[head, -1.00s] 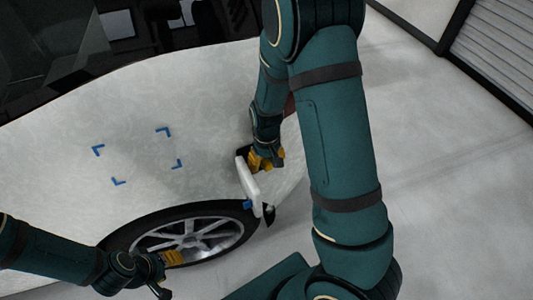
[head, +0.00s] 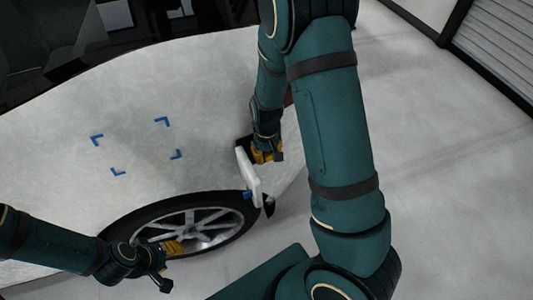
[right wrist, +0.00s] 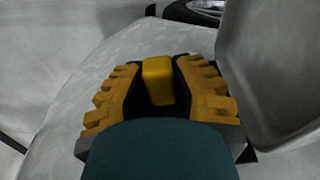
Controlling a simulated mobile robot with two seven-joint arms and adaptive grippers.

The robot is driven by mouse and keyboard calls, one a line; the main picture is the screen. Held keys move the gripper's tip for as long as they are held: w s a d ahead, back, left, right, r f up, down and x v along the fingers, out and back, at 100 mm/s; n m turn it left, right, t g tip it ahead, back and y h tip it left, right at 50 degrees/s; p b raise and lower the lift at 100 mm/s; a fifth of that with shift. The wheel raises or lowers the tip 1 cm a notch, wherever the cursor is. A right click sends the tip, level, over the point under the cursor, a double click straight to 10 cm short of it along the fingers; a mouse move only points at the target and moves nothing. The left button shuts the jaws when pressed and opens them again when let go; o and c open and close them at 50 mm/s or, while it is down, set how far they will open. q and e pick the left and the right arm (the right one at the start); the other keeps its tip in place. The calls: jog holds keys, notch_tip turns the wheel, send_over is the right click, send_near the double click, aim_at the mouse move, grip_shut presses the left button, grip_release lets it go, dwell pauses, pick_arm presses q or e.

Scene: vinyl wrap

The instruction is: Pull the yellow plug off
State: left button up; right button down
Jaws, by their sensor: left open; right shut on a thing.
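The yellow plug (right wrist: 157,80) is a small block that shows in the right wrist view between the two ribbed yellow fingers of my right gripper (right wrist: 160,66). That gripper is shut on it. In the head view my right gripper (head: 265,152) is at the car's side, just behind the white flap (head: 248,175). The plug cannot be made out there, and whether it is still seated is hidden. My left gripper (head: 170,260) is open and empty in front of the wheel.
The pale car body (head: 140,100) fills the left, with blue corner marks on it. The wheel (head: 195,232) is below the flap. A blue piece (head: 247,196) is at the flap's lower edge. Open floor (head: 450,190) lies to the right.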

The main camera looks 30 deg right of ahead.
jog(key=shift+s+r, duration=0.1)
jog(key=shift+s, duration=0.55)
dwell(0.8)
jog(key=s+p, duration=0.2)
jog(key=s, duration=0.5)
jog(key=shift+a+r, duration=0.2)
jog(key=shift+r, duration=0.2)
dwell(0.6)
